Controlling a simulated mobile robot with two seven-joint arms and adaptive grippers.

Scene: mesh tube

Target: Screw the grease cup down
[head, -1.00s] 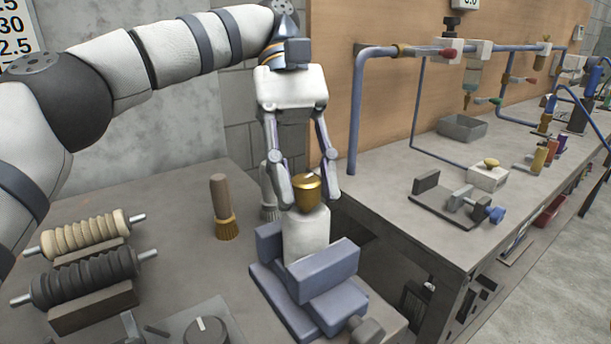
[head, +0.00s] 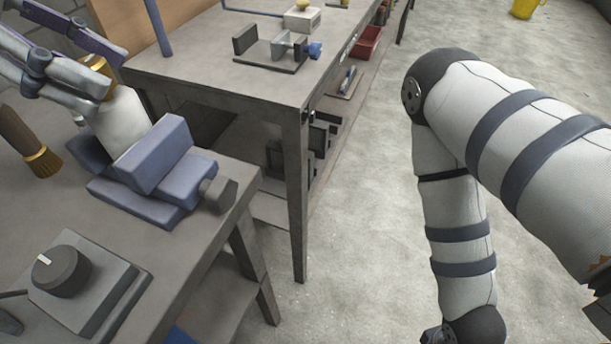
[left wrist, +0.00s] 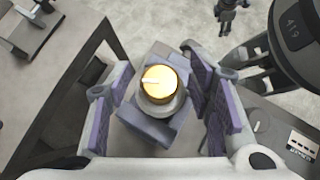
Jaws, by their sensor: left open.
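The brass grease cup (left wrist: 160,82), with a pale mark on its top, sits upright on a whitish body (head: 122,128) held in a blue vise (head: 160,160). In the head view the cup (head: 98,66) is partly hidden behind my left gripper. My left gripper (head: 102,80) is open, its fingers around the cup. In the left wrist view there is a gap on each side between the finger pads and the cup. My right arm (head: 455,190) hangs at the right; its gripper is out of view.
A box with a dark knob (head: 62,270) is at the near table edge. A second bench (head: 215,70) with a small clamp fixture (head: 280,48) stands behind.

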